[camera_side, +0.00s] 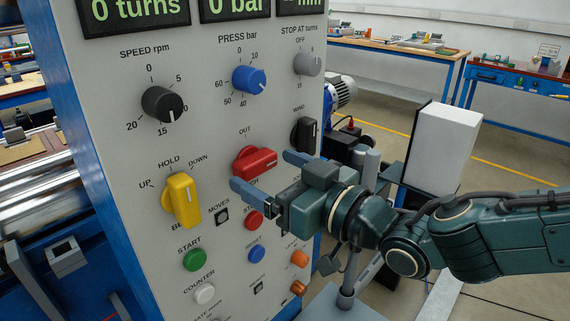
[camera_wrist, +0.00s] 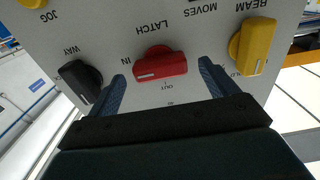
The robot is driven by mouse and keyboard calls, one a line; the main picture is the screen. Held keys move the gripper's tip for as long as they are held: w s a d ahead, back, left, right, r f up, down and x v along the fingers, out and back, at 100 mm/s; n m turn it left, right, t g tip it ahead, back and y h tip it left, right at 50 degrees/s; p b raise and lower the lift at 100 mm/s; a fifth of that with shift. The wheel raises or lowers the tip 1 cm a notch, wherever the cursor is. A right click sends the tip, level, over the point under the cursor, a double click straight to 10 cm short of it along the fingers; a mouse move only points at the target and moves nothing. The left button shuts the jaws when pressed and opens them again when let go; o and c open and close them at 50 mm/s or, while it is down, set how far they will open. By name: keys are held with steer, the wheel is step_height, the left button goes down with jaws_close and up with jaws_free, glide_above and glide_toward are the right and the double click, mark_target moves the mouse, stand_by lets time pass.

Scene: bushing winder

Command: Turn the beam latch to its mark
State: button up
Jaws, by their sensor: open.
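The red latch knob (camera_side: 256,163) sits on the grey panel below the word OUT. It also shows in the wrist view (camera_wrist: 160,64), upside down, with LATCH above it and IN at its left. Its bar lies nearly level there, and its white line is at the left end, toward IN. My gripper (camera_side: 261,168) is open in front of the knob. In the wrist view my gripper (camera_wrist: 162,74) has one finger on each side of the knob, with gaps and no contact visible. How deep the fingertips reach is unclear.
A yellow beam knob (camera_side: 181,200) is left of the red knob, and a black way knob (camera_side: 304,135) is right of it. Blue (camera_side: 249,79) and black speed (camera_side: 162,104) knobs are above. Several push buttons, including green START (camera_side: 194,260), are below.

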steer(key=shift+x, duration=1)
steer(key=c, duration=1)
